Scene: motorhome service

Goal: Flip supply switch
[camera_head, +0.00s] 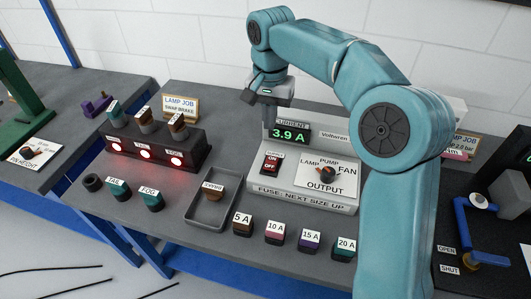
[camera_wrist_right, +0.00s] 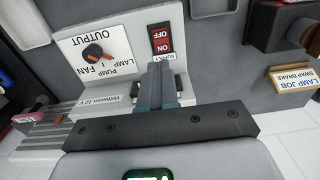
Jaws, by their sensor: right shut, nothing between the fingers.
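The supply switch (camera_head: 271,163) is a small red rocker marked ON and OFF on the front left of the light grey power supply (camera_head: 340,142). It also shows in the right wrist view (camera_wrist_right: 161,40), just beyond my fingertips. I cannot tell which way the rocker is tipped. The supply's green display (camera_head: 289,135) reads 3.9 A. My right gripper (camera_head: 268,127) is shut and empty, above and behind the switch by the display. In the right wrist view its fingers (camera_wrist_right: 158,68) point at the switch, seemingly apart from it. My left gripper is not in view.
An output dial (camera_head: 327,172) sits right of the switch. A lamp block (camera_head: 150,151) with red lights stands left. A grey tray (camera_head: 203,222) holds a brake plug (camera_head: 213,190). Several fuses, including the 5 A one (camera_head: 242,224), line the front edge.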

